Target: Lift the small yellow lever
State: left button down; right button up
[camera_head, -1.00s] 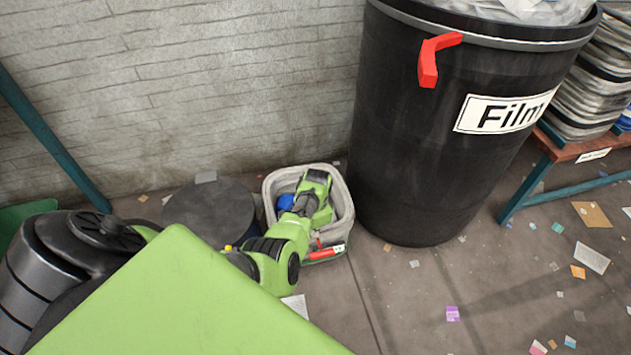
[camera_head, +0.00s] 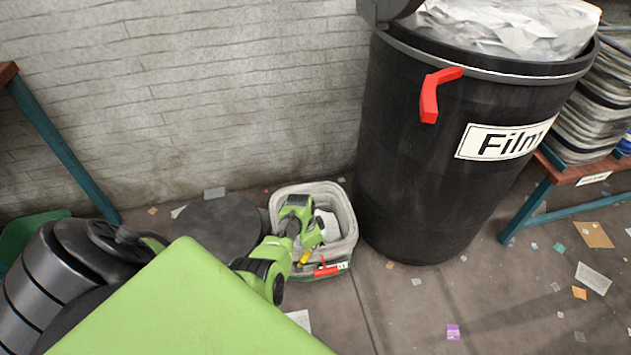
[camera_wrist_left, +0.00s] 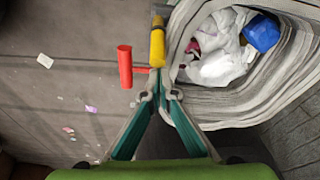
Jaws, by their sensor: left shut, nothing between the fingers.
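The small yellow lever (camera_head: 306,257) shows at the front rim of a grey, thick-walled bin (camera_head: 346,215). It also shows in the left wrist view (camera_wrist_left: 157,45), just beyond my fingertips, at the bin's left edge. My left gripper (camera_wrist_left: 160,90) has its two teal-sided fingers together with nothing between them. Its tips point at the lever's lower end; I cannot tell if they touch it. In the head view, my green left arm reaches over the bin and hides the fingertips. My right gripper is not in view.
A red lever (camera_wrist_left: 125,67) stands left of the yellow one. The bin holds white crumpled film and a blue object (camera_wrist_left: 261,33). Scraps litter the floor.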

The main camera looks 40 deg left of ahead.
pick_arm(q)
jog(key=shift+s+a+r+t+h+p, duration=0.3)
jog(key=shift+s+a+t+p, duration=0.1)
jog(key=shift+s+p, duration=0.1)
jog(key=shift+s+a+r+t+h+p, duration=0.15)
jog(key=shift+s+a+t+h+p, duration=0.15)
jog(key=shift+s+a+p, duration=0.15)
jog(key=shift+s+a+t+h, duration=0.25)
jog(key=shift+s+t+h, duration=0.05)
jog(key=shift+s+h, duration=0.1)
jog(key=shift+s+a+r+t, duration=0.1)
jog(key=shift+s+a+t, duration=0.15)
jog(key=shift+t, duration=0.05)
jog(key=shift+s+a+t+h, duration=0.25)
jog(key=shift+s+t+h, duration=0.05)
jog(key=shift+h, duration=0.1)
jog(key=shift+s+a, duration=0.8)
jog(key=shift+s, duration=0.2)
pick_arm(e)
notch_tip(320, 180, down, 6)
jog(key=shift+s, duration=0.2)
